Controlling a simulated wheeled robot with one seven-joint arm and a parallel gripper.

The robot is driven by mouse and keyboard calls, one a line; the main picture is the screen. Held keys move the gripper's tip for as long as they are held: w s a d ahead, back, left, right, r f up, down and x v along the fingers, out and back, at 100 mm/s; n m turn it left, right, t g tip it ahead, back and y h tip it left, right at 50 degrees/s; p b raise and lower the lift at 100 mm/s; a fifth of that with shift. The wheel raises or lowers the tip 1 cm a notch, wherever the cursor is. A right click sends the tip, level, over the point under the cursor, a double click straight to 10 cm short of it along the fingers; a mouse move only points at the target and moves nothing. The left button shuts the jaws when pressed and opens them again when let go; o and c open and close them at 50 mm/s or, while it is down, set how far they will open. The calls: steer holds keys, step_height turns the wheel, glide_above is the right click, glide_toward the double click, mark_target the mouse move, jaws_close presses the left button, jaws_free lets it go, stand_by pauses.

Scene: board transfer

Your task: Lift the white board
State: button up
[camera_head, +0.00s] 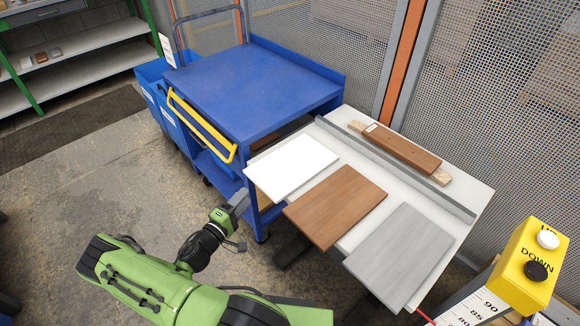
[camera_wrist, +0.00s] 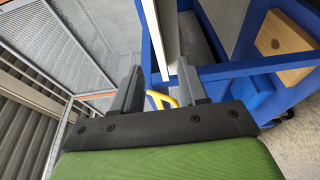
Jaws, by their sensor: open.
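The white board (camera_head: 291,167) lies flat at the left end of the white table (camera_head: 478,198), its near-left edge reaching over the table's edge. My gripper (camera_head: 241,203) is open and empty, just to the left of and below that near edge, apart from it in the head view. In the wrist view both fingers of my gripper (camera_wrist: 160,82) show with a gap between them. A pale upright strip (camera_wrist: 168,42) stands ahead of this gap; I cannot tell whether it is the board's edge or the table's.
A brown board (camera_head: 335,206) and a grey board (camera_head: 400,255) lie to the right of the white one. A blue cart (camera_head: 250,85) with a yellow handle (camera_head: 200,125) stands close behind my gripper. A yellow button box (camera_head: 530,265) is at the right.

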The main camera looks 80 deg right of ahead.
mark_target(257, 185)
steer(key=b+x, duration=0.1)
steer(key=x, duration=0.7)
steer(key=shift+s+a+b, duration=0.1)
steer(key=shift+b, duration=0.25)
steer(key=shift+r, duration=0.1)
jaws_close()
